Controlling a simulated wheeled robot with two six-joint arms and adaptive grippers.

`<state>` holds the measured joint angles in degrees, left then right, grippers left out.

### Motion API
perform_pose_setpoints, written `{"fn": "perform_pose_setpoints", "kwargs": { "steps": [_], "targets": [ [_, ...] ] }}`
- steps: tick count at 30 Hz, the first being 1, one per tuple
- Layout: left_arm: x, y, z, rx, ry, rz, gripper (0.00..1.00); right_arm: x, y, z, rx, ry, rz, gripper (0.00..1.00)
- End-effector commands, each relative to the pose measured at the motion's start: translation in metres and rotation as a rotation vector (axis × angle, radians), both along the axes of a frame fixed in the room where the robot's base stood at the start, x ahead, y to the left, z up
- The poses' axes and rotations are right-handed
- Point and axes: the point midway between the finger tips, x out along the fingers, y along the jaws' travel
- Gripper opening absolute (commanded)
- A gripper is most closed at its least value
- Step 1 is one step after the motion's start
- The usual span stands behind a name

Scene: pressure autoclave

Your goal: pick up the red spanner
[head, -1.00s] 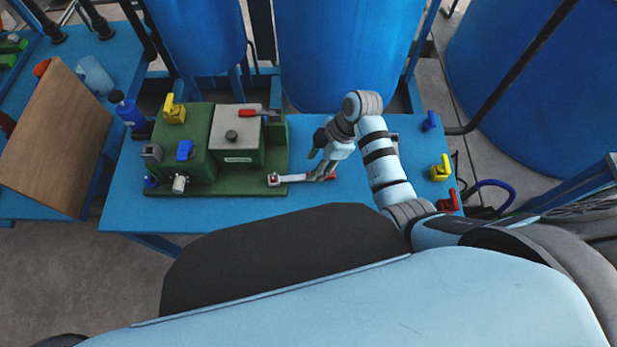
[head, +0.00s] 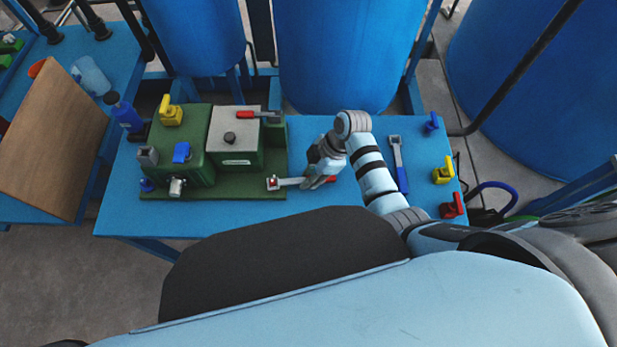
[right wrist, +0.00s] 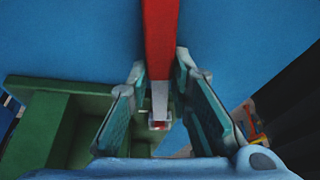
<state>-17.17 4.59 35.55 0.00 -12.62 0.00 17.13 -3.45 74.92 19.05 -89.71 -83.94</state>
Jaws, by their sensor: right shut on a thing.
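The red spanner has a grey shank (head: 290,182) and a red handle, whose end shows just right of my right gripper (head: 313,182) in the head view. Its grey head lies at the right front corner of the green base, around or over a small red-and-white fitting; I cannot tell which. In the right wrist view the red handle (right wrist: 160,40) runs between the two fingers of my right gripper (right wrist: 160,85), which is shut on the spanner. The shank is partly hidden by the fingers in the head view. My left gripper is not in view.
The green autoclave unit (head: 240,186) stands left of the gripper. A blue-handled spanner (head: 397,150) lies right of my arm. Blue, yellow (head: 443,171) and red (head: 452,206) valve-like pieces line the table's right edge. The blue table (head: 230,217) is clear in front.

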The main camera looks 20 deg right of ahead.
Motion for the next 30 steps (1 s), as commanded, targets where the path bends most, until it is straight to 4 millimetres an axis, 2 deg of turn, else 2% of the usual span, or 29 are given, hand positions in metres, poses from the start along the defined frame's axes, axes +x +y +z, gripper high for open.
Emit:
{"fn": "perform_pose_setpoints", "kwargs": {
  "steps": [5,10,14,18,23,24,27,30],
  "targets": [
    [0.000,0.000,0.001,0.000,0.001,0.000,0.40,0.000,0.000,0.003,0.000,0.000,0.000,0.00],
    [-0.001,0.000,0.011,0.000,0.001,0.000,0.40,0.001,0.000,0.026,0.001,-0.002,0.000,0.00],
    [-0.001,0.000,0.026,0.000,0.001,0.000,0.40,0.001,0.000,0.066,0.001,-0.005,0.000,0.00],
    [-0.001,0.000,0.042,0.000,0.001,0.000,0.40,0.002,0.000,0.124,0.001,-0.008,0.001,0.00],
    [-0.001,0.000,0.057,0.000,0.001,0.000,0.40,0.001,0.000,0.177,0.001,-0.005,0.000,0.00],
    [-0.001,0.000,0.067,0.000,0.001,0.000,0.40,0.000,0.000,0.188,0.000,0.000,0.001,0.00],
    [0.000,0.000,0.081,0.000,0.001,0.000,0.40,0.000,0.000,0.201,0.000,0.001,0.000,0.00],
    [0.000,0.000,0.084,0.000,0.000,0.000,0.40,0.000,0.000,0.204,0.000,0.001,0.000,0.00]
  ]
}}
